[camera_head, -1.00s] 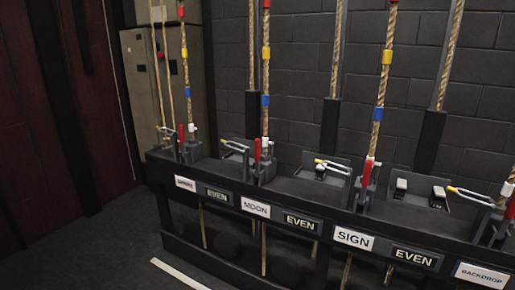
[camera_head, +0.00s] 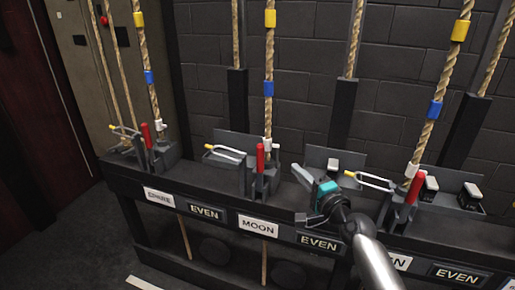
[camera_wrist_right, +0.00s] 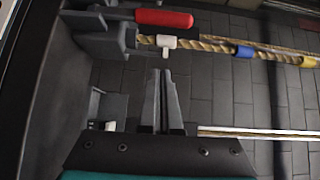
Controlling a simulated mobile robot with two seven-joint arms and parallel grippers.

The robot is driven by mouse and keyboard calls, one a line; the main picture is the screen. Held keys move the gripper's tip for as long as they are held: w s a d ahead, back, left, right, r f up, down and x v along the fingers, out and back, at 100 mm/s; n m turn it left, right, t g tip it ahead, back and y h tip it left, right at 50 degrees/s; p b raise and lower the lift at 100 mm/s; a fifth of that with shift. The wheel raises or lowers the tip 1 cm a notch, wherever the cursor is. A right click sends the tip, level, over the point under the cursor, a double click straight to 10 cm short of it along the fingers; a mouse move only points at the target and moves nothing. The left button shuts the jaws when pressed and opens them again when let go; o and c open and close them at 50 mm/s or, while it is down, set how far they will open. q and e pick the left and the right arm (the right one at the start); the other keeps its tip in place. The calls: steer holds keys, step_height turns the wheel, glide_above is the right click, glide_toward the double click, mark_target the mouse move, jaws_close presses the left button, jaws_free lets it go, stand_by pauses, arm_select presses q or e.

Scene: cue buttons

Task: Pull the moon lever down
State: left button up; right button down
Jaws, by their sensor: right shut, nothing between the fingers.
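The moon lever (camera_head: 261,157) is a red handle standing upright on its dark block, above the white MOON label (camera_head: 258,224) on the rail. It also shows as a red handle in the wrist view (camera_wrist_right: 164,18), lying across the top of that picture. My right gripper (camera_head: 297,169) is just to the right of the lever in the head view, apart from it. In the wrist view its fingers (camera_wrist_right: 161,75) are together, empty, and point toward the lever with a gap between. My left gripper is not in view.
A rope (camera_head: 269,60) with yellow and blue bands rises behind the moon lever. A yellow-tipped metal loop (camera_head: 225,152) sits left of it. Other red levers stand at left (camera_head: 147,135) and right (camera_head: 415,189). A black rail (camera_head: 120,180) carries the labels.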

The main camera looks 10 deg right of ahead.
mark_target(260, 169)
steer(key=shift+d+r, duration=0.1)
steer(key=shift+r, duration=0.15)
steer(key=w+a+b, duration=0.2)
steer(key=w+b, duration=0.2)
steer(key=w, duration=0.6)
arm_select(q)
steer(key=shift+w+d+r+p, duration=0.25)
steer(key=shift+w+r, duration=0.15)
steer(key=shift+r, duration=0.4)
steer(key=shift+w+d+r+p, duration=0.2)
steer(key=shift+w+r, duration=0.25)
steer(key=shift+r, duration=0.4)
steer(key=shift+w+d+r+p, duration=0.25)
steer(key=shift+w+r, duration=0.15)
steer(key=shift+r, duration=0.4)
arm_select(e)
steer(key=shift+s+a, duration=0.55)
steer(key=shift+a, duration=0.3)
steer(key=shift+s+a, duration=0.5)
steer(key=shift+a, duration=0.3)
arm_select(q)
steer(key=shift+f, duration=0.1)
arm_select(e)
steer(key=shift+f, duration=0.1)
